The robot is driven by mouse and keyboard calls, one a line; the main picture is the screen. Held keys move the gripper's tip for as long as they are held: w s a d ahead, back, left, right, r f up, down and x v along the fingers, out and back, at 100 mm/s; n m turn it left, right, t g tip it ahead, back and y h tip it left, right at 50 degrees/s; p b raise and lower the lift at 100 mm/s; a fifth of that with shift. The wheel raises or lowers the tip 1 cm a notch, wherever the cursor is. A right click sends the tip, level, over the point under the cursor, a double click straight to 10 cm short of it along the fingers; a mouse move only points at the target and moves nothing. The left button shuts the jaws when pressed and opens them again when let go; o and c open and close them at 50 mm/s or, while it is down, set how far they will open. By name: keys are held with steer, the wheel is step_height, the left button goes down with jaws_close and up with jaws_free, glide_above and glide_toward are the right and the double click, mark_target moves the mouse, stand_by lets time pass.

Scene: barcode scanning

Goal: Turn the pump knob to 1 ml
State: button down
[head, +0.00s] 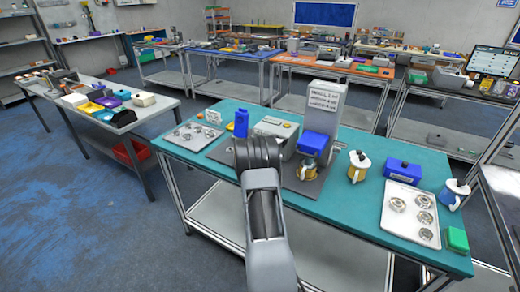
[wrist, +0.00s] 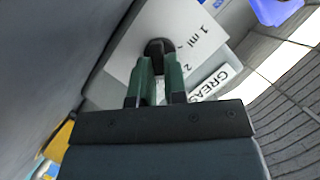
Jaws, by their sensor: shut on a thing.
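In the wrist view, my gripper (wrist: 159,72) has its two green fingers closed on a small black knob (wrist: 157,46). The knob sits on a white dial plate (wrist: 132,62) printed "1 ml" and "2", both to the right of the knob. Which mark the knob points at is hard to tell, since the fingers cover part of it. A light label reading "GREAS…" (wrist: 213,82) lies below the marks. In the head view, my arm hides the gripper and the knob; a grey box (head: 284,143) stands just right of the arm on the teal table.
A left side table (head: 160,104) carries several bins. The blue floor between them is open.

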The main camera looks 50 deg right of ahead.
steer(key=shift+w+r+n+g+p, duration=0.15)
steer(key=shift+n+g+p, duration=0.25)
steer(key=shift+n+p, duration=0.6)
steer(key=shift+g+p, duration=0.3)
steer(key=shift+p, duration=0.5)
steer(key=shift+n, duration=0.3)
steer(key=c, duration=1.2)
jaws_free()
steer(key=shift+o, duration=0.2)
steer(key=shift+a, duration=0.1)
steer(key=b+v, duration=0.2)
steer(key=v, duration=1.1)
steer(key=shift+a, duration=0.3)
steer(key=shift+r, duration=0.15)
